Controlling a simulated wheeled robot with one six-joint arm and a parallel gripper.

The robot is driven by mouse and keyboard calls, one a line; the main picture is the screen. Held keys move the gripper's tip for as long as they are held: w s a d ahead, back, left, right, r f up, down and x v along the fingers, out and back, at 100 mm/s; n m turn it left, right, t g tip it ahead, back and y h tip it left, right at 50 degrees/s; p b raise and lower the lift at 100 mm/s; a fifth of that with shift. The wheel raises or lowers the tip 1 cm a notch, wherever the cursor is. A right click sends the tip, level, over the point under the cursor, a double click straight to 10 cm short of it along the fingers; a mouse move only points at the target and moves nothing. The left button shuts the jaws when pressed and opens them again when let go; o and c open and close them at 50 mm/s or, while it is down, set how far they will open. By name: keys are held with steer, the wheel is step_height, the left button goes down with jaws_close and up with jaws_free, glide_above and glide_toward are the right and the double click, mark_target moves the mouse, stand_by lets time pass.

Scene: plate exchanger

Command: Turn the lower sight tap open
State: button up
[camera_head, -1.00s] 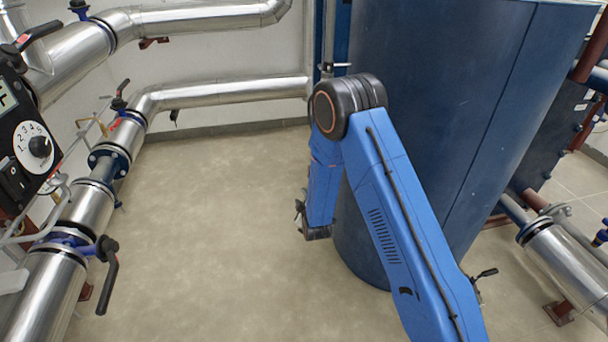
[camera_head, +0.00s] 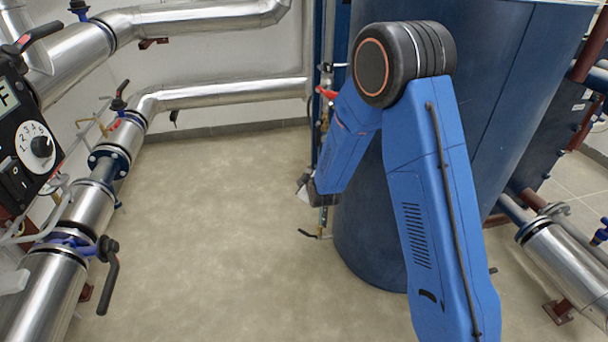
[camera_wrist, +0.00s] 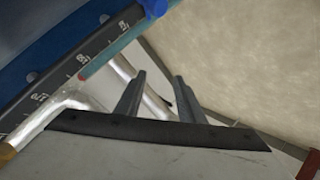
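The sight glass column (camera_head: 324,150) runs up the left side of the blue tank. A red lever (camera_head: 327,92) shows high on it. Near the floor, a lower tap with a dark lever (camera_head: 307,233) points left. My gripper (camera_head: 304,188) is above that lever and left of the column, small and partly hidden by my wrist. In the wrist view, my gripper's two fingers (camera_wrist: 160,76) stand apart with nothing held between them. The sight tube (camera_wrist: 110,52) and its marked scale (camera_wrist: 80,62) cross the upper left there. I cannot make out the lower tap clearly in that view.
The large blue tank (camera_head: 375,250) stands close behind my arm. Silver pipes (camera_head: 225,95) run along the back wall. Valves with black levers (camera_head: 108,270) and a control panel (camera_head: 30,140) are at left. The floor between is clear.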

steer(key=shift+s+d+r+m+g, duration=0.15)
steer(key=shift+s+r, duration=0.1)
steer(key=shift+r, duration=0.3)
steer(key=shift+s+d+r+m+g, duration=0.1)
steer(key=shift+s+r, duration=0.1)
steer(key=shift+r, duration=0.4)
steer(key=shift+s+d+r+m+g, duration=0.15)
steer(key=shift+s+r, duration=0.1)
steer(key=shift+r, duration=0.3)
steer(key=shift+a, duration=0.1)
